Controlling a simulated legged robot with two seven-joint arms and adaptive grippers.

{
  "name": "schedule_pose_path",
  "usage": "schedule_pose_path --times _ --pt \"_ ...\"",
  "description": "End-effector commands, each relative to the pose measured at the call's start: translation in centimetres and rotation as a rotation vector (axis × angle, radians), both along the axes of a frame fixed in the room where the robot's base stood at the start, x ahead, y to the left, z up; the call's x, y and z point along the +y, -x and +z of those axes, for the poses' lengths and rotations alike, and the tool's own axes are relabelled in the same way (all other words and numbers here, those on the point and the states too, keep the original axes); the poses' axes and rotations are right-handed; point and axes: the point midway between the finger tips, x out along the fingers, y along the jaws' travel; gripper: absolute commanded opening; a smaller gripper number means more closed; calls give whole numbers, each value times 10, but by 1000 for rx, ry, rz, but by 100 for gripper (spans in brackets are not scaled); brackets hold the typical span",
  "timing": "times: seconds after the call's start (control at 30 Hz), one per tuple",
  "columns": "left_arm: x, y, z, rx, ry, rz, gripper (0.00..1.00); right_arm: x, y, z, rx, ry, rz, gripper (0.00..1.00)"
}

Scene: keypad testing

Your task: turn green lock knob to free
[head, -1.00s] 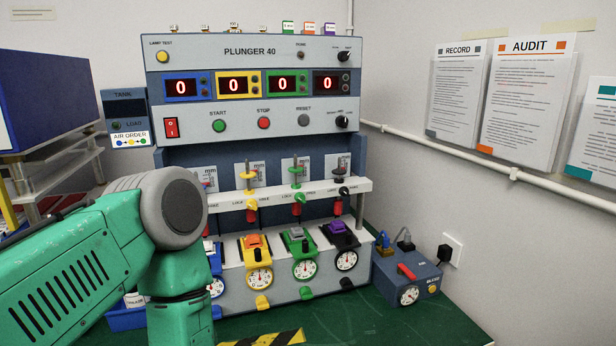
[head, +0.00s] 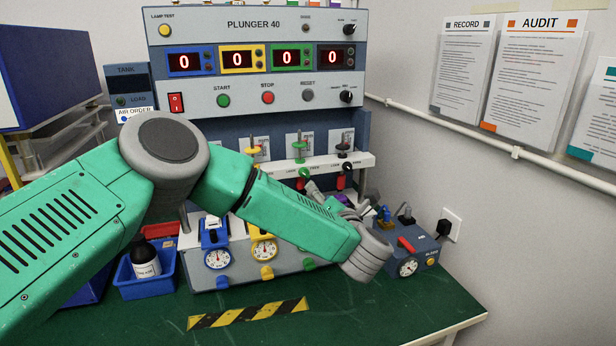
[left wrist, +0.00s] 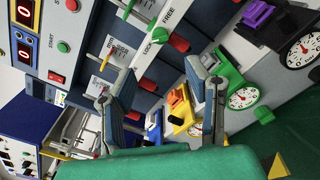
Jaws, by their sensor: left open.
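The green lock knob (head: 304,173) sits on the white rail of the panel, in the third column. In the left wrist view the green lock knob (left wrist: 160,35) lies between the LOCK and FREE labels, with a red handle (left wrist: 178,42) beside it. I cannot tell its exact setting. My left gripper (head: 326,198) is in front of the panel, just below and right of the knob, partly hidden by its own wrist. In the left wrist view its two fingers (left wrist: 152,82) are spread and empty, apart from the knob. My right gripper is not in view.
A yellow knob and plunger (head: 258,152) stand left of the green column, a black knob (head: 347,166) right of it. Gauges, including a yellow-framed one (head: 263,249), line the panel below. A blue box with a red lever (head: 406,244) stands at right. The front green table (head: 390,310) is clear.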

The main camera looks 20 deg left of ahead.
Motion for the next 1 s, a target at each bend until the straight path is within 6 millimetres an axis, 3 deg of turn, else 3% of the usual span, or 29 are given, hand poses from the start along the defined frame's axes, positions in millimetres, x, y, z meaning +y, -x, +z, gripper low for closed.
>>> schedule_pose_path --times 0.3,0.5,0.97,1.0 --pt "35 -57 1 -1 -5 1 44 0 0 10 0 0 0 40" --pt "52 -81 0 2 -6 -2 44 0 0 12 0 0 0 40" --pt "59 -91 0 2 -7 -5 44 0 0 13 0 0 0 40" --pt "59 -91 0 2 -7 -5 30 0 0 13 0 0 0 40"
